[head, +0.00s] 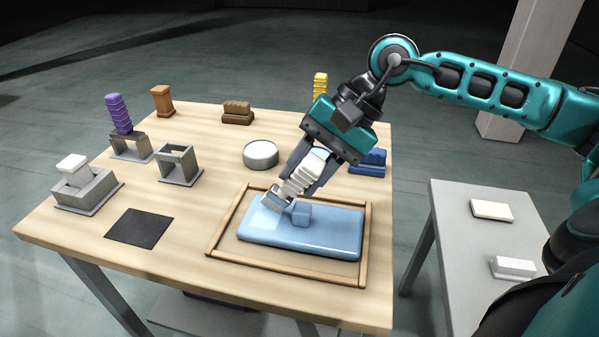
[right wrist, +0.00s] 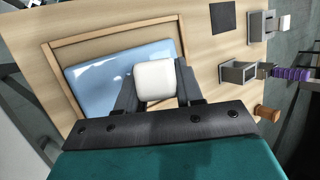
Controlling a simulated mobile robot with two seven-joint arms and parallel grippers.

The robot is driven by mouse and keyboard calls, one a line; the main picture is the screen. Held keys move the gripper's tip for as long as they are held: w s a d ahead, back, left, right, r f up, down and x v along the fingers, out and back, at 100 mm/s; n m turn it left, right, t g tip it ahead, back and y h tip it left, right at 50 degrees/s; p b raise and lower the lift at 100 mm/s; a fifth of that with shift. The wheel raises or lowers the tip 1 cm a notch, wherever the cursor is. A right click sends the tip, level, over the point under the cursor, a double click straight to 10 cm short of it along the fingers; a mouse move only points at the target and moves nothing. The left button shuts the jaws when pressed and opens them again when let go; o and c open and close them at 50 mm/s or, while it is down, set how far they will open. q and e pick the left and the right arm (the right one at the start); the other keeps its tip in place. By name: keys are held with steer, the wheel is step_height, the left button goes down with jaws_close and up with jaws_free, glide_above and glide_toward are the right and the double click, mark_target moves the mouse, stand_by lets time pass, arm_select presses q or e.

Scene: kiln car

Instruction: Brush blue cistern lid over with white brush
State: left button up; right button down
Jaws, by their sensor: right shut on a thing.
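The blue cistern lid (head: 325,232) lies flat inside a wooden frame (head: 287,271) on the table. It also shows in the right wrist view (right wrist: 95,85). My right gripper (head: 309,176) is shut on the white brush (head: 297,183), whose white handle fills the jaws in the right wrist view (right wrist: 155,80). The brush is tilted, with its grey bristles at the lid's far left corner. They look to be touching the lid or just above it; I cannot tell which. My left gripper is not in view.
A dark mat (head: 139,228), grey holders (head: 178,166) and a purple ridged handle (head: 117,113) are at left. A grey side table (head: 466,230) holds white blocks.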

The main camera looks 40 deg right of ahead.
steer(key=shift+w+a, duration=0.1)
stand_by(0.5)
steer(key=shift+r, duration=0.25)
steer(key=shift+r+p, duration=2.05)
steer(key=shift+r, duration=1.3)
steer(key=shift+f, duration=0.1)
